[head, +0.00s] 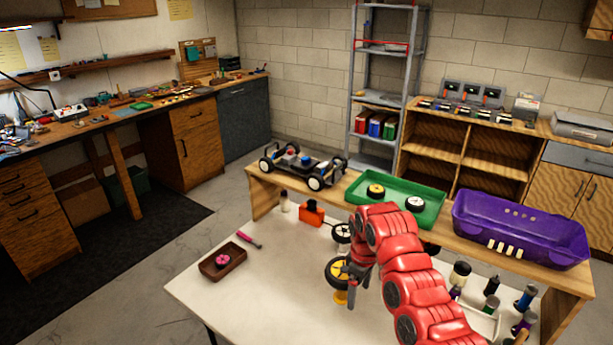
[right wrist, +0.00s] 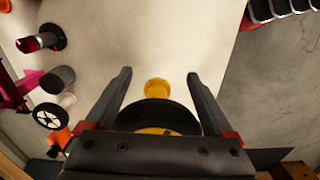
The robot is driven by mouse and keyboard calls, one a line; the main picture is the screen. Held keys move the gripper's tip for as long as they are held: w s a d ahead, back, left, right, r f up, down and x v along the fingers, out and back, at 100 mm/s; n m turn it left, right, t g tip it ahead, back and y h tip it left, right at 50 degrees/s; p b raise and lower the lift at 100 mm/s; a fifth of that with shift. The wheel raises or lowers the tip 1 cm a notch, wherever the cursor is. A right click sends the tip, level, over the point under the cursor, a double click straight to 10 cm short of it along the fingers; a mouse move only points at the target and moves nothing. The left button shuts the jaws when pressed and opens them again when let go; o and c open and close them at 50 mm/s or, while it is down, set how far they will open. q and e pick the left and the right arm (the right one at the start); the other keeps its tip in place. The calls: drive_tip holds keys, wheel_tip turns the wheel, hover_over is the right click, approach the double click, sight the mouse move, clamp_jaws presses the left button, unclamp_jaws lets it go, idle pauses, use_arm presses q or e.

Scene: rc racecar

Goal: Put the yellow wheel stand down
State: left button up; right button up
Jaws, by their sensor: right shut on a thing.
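The yellow wheel stand, a black tyre with a yellow hub (head: 337,272) above a small yellow foot (head: 341,297), is at the middle front of the white table in the head view. My right gripper (head: 354,285) is shut on it, with the fingers on either side of the tyre. In the right wrist view the black tyre (right wrist: 157,115) sits between the fingers, and the yellow foot (right wrist: 156,88) shows beyond it. I cannot tell whether the foot touches the table. My left gripper is not in view.
A brown tray (head: 214,270) with a pink part and a pink-handled tool (head: 249,240) lie left. An orange bottle (head: 311,213) and another wheel (head: 341,232) stand behind. Several bottles (head: 491,284) are right. A raised shelf holds a chassis (head: 300,165), green tray (head: 430,188) and purple body (head: 520,229).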

drive_tip(key=d+r+m+b, duration=0.1)
drive_tip(key=d+r+m, duration=0.2)
drive_tip(key=r+m, duration=0.7)
drive_tip(key=shift+w+d+r+m, duration=0.2)
drive_tip(key=shift+w+r+m, duration=0.1)
drive_tip(key=shift+w, duration=0.1)
drive_tip(key=shift+f, duration=0.15)
